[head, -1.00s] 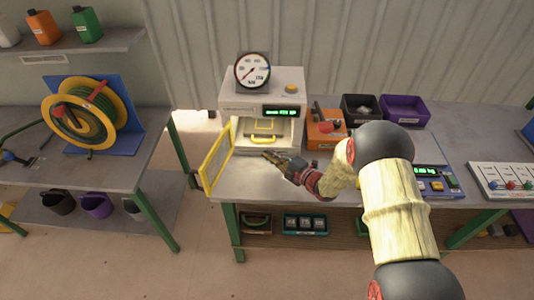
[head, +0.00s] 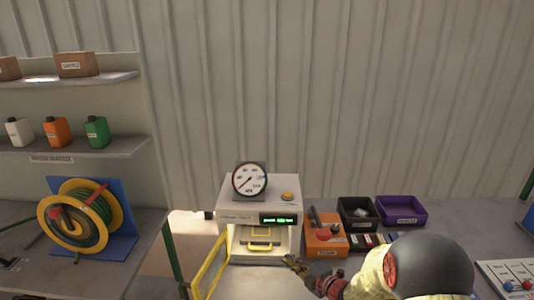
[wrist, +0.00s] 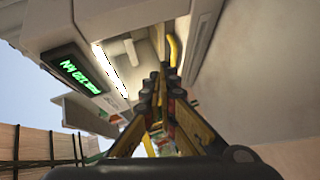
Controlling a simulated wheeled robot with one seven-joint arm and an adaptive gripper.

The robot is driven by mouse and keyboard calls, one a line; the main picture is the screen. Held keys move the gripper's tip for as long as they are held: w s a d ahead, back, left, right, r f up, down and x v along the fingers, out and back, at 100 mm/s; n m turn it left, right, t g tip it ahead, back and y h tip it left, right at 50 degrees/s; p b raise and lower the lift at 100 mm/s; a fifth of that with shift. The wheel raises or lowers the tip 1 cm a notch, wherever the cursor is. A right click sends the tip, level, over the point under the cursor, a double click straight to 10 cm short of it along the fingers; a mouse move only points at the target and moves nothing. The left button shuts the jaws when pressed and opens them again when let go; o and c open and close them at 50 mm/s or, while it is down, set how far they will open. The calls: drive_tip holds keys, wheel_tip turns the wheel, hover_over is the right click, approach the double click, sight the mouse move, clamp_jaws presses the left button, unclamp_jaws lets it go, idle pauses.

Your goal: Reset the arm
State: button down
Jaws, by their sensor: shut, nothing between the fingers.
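My gripper (head: 290,261) is shut and empty in front of the press, at the right of its opening. In the wrist view its fingers (wrist: 158,85) meet under the lit press housing. A yellow handle (head: 260,246) shows inside the lit chamber. My forearm covers the bench at lower right.
An orange box (head: 325,243), a black bin (head: 352,221) and a purple bin (head: 402,213) stand right of the press. A hose reel (head: 78,222) is on the left bench. A switch panel (head: 508,275) lies at far right. Open space is above the bench.

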drive_tip(key=s+d+r+m+h, duration=0.35)
drive_tip(key=d+r+m, duration=0.25)
drive_tip(key=r, duration=0.3)
drive_tip(key=s+d+r+m+h, duration=0.3)
drive_tip(key=d+r+m+h, duration=0.25)
drive_tip(key=r, duration=0.25)
drive_tip(key=s+r+m+g, duration=0.1)
drive_tip(key=s+m+g, duration=0.1)
drive_tip(key=s, duration=0.8)
drive_tip(key=s+a+r+m+g, duration=0.1)
drive_tip(key=s+m, duration=0.4)
drive_tip(key=s, duration=0.6)
drive_tip(key=s+r+m+g+b, duration=0.1)
drive_tip(key=s+m+g, duration=0.2)
drive_tip(key=s, duration=0.8)
drive_tip(key=shift+a+r+m, duration=0.15)
drive_tip(key=shift+r+m, duration=0.15)
drive_tip(key=shift+m, duration=0.35)
drive_tip(key=shift+a, duration=0.1)
